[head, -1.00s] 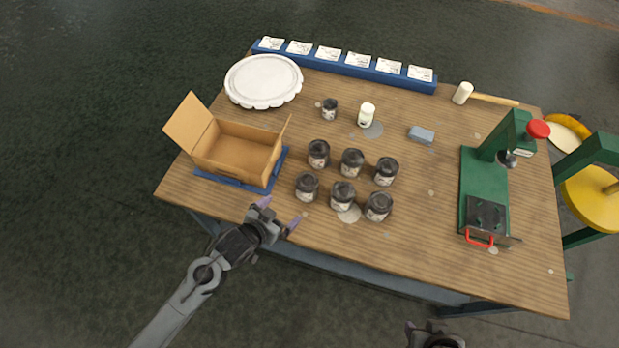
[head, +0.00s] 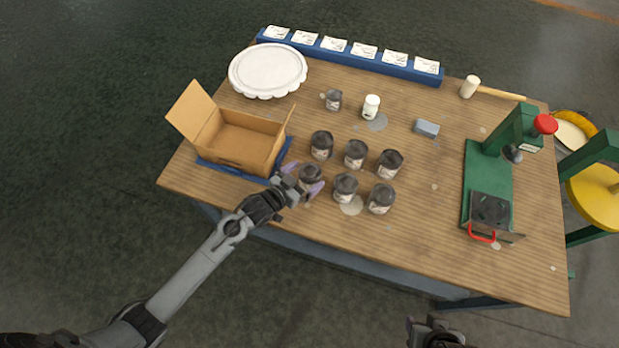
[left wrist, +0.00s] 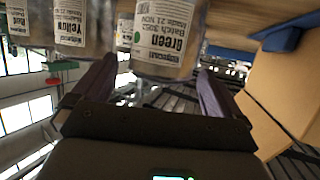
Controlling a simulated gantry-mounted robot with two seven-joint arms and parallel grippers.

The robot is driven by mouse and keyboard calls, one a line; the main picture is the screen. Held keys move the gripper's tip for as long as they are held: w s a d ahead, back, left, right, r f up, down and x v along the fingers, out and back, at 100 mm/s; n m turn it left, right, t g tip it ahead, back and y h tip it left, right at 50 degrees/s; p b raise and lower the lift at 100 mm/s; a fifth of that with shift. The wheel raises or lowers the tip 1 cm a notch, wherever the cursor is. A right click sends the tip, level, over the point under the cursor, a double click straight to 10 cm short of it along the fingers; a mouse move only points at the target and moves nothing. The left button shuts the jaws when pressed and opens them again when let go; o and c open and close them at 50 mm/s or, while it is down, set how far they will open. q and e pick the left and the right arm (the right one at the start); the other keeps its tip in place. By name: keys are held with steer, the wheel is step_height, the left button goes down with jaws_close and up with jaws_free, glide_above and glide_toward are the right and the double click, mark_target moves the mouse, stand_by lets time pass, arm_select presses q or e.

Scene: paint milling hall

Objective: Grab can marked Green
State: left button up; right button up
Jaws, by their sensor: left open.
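The can marked Green (left wrist: 166,38) shows in the left wrist view, its label reading "Green" with a green dot, between and just ahead of my two fingers. In the head view this can (head: 309,177) is a dark-lidded can at the front left of the can group. My left gripper (head: 303,182) is open, with its purple fingers on either side of that can. Whether the fingers touch it cannot be told. A can marked Yellow (left wrist: 75,25) stands beside it in the left wrist view. My right gripper (head: 434,330) is at the bottom edge, its fingers not clearly visible.
Several similar dark-lidded cans (head: 355,153) stand close by. An open cardboard box (head: 240,140) on a blue mat is just left of the gripper. A green press (head: 490,180) stands at the right. The table's front right (head: 420,245) is clear.

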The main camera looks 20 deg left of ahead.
mark_target(311, 171)
arm_select(q)
steer(key=shift+b+x, duration=0.3)
steer(key=shift+x, duration=2.05)
steer(key=c, duration=1.2)
